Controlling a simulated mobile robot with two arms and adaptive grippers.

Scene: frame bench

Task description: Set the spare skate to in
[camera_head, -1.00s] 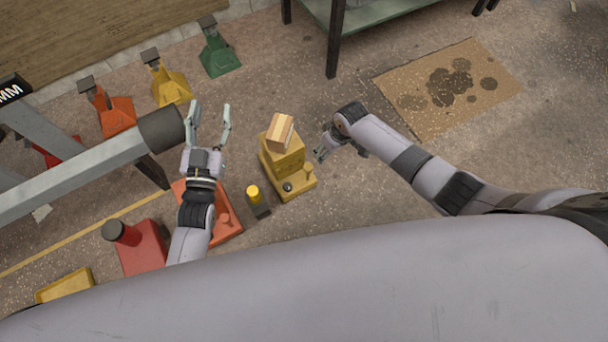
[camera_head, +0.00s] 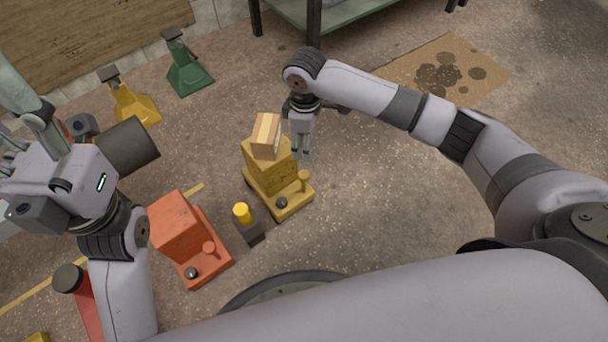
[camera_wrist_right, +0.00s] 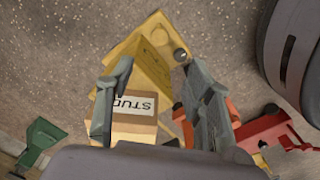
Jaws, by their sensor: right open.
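A yellow skate (camera_head: 270,180) stands on the floor with a small peg and a dark round knob on its low front. A cardboard box (camera_head: 265,136) sits on its top; its label reads "STUD" in the right wrist view (camera_wrist_right: 135,118). An orange-red skate (camera_head: 180,230) of like form stands left of it. I cannot tell which is the spare one. My right gripper (camera_head: 301,150) points down, open, just right of the box; the wrist view shows its fingers (camera_wrist_right: 160,95) apart, the box between them in the picture. My left gripper (camera_head: 22,115) is open and empty at the left edge.
A dark block with a yellow cap (camera_head: 246,222) stands between the two skates. Yellow (camera_head: 132,105) and green (camera_head: 186,72) stands are at the back left. A grey beam end (camera_head: 128,148) is behind my left gripper. A stained cardboard sheet (camera_head: 435,70) lies back right; floor right is clear.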

